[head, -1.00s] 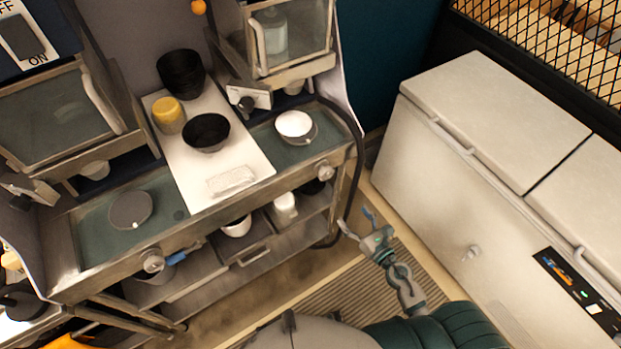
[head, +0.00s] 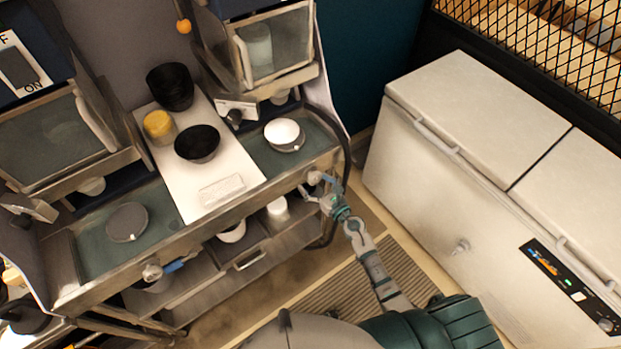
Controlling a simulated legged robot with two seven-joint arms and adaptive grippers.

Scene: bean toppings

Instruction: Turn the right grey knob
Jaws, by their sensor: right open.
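The right grey knob (head: 315,177) sits on the front rail of the metal cart, below the right-hand recess. My right gripper (head: 318,188) is open right at this knob, with one finger on either side of it in the picture. Whether the fingers touch the knob I cannot tell. The left grey knob (head: 151,271) is on the same rail at the lower left, with a blue piece beside it. My left gripper is not in view.
A white board (head: 215,165) on the cart holds dark bowls (head: 197,143) and a yellow-topped jar (head: 158,126). A white-topped round dish (head: 284,134) sits in the right recess. A white chest freezer (head: 470,150) stands at the right, with floor between it and the cart.

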